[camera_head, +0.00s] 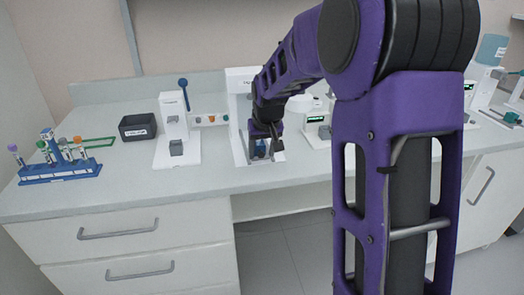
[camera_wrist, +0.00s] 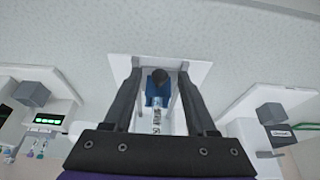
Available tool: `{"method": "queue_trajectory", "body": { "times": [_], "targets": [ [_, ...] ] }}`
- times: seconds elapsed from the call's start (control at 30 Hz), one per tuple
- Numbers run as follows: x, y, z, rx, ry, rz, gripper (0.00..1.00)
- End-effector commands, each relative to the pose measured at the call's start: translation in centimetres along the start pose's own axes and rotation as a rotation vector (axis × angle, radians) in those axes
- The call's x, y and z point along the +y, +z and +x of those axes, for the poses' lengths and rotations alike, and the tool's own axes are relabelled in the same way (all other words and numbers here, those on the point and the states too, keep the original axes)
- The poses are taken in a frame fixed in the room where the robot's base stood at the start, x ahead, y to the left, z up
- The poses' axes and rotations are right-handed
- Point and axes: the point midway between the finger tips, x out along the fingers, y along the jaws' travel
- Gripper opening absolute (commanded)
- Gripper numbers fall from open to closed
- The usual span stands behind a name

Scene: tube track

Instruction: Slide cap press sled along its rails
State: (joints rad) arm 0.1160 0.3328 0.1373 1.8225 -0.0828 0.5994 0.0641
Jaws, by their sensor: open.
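The cap press is a white machine (camera_head: 238,84) near the middle of the bench. Its sled is a small blue block with a dark round knob, partly hidden behind my gripper in the head view. In the wrist view the blue sled (camera_wrist: 157,99) sits on the white base plate (camera_wrist: 122,62) of the press. My gripper (camera_head: 266,140) is low over the front of this base. In the wrist view my gripper (camera_wrist: 160,72) is open, with one finger on each side of the sled's knob. A gap shows between each finger and the knob.
To the left stand a white press with a blue lever (camera_head: 172,118), a black box (camera_head: 138,128) and a blue tube rack (camera_head: 60,170). A device with a green display (camera_head: 316,119) is to the right. The bench's front strip is clear.

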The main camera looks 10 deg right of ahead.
Motion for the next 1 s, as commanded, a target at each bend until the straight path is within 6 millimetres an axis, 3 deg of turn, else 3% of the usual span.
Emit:
{"method": "queue_trajectory", "body": {
  "times": [0.17,0.7,1.0],
  "targets": [
    [0.0,-0.2,-1.9,0.004,0.000,0.000,0.57],
    [0.0,-0.1,-14.4,0.004,0.000,0.001,0.57],
    [0.0,0.0,-17.3,0.001,0.000,0.000,0.57]
  ]
}}
